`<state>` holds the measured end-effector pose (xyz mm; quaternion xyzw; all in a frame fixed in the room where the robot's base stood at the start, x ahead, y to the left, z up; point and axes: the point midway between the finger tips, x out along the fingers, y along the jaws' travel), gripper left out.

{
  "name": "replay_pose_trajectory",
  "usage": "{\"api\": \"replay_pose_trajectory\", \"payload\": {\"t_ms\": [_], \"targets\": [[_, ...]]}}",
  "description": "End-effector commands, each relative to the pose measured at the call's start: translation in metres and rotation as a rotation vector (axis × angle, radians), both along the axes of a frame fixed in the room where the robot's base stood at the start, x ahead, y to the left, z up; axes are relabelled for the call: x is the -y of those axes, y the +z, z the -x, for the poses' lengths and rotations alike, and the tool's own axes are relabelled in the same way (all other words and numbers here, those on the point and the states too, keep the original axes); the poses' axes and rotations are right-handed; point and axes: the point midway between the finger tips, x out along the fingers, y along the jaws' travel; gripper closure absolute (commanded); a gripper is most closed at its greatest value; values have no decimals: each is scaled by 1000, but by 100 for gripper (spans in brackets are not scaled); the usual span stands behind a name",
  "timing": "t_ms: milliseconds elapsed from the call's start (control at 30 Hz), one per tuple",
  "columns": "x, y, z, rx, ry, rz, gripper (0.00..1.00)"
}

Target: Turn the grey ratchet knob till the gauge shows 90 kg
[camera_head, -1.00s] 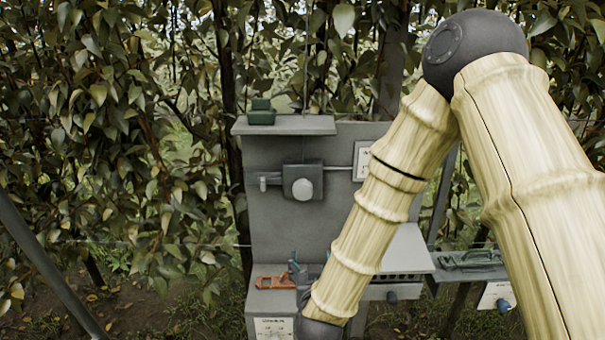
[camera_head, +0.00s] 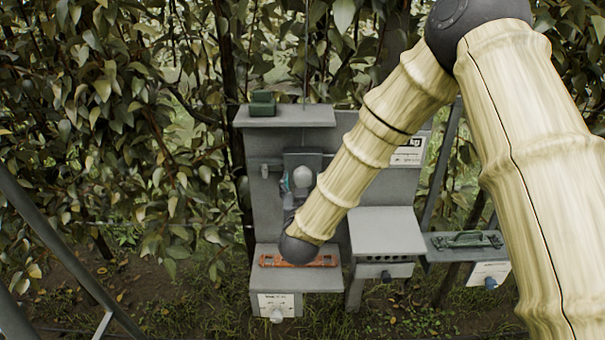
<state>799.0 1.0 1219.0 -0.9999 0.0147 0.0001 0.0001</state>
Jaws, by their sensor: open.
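The grey ratchet knob (camera_head: 303,176) is a pale round knob on a dark grey box (camera_head: 303,160) fixed to the grey upright panel. My gripper (camera_head: 287,184) is open just left of the knob, with its fingers pointing up. It is small and partly dark against the box, so I cannot tell whether it touches the knob. The gauge (camera_head: 408,151) is at the panel's right, with a dark display marked "kg" and a white label. My arm covers part of the gauge, and its number cannot be read.
An orange tool (camera_head: 318,261) lies on the lower shelf, partly behind my wrist. A green block (camera_head: 263,104) stands on the top ledge (camera_head: 310,117). A grey box (camera_head: 388,233) and a side tray (camera_head: 433,254) holding a dark green tool (camera_head: 475,239) are at right. Foliage surrounds the stand.

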Motion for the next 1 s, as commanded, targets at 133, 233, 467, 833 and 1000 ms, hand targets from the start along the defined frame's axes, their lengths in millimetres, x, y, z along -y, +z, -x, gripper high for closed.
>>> {"api": "replay_pose_trajectory", "payload": {"t_ms": [133, 233, 467, 833, 1000], "targets": [[0, 2, -14, 1, 0, 0, 31], [1, 0, -18, 0, 0, 1, 31], [1, -1, -20, 0, 1, 1, 31], [1, -1, -20, 0, 1, 1, 77], [1, -1, -20, 0, 0, -5, 77]]}}
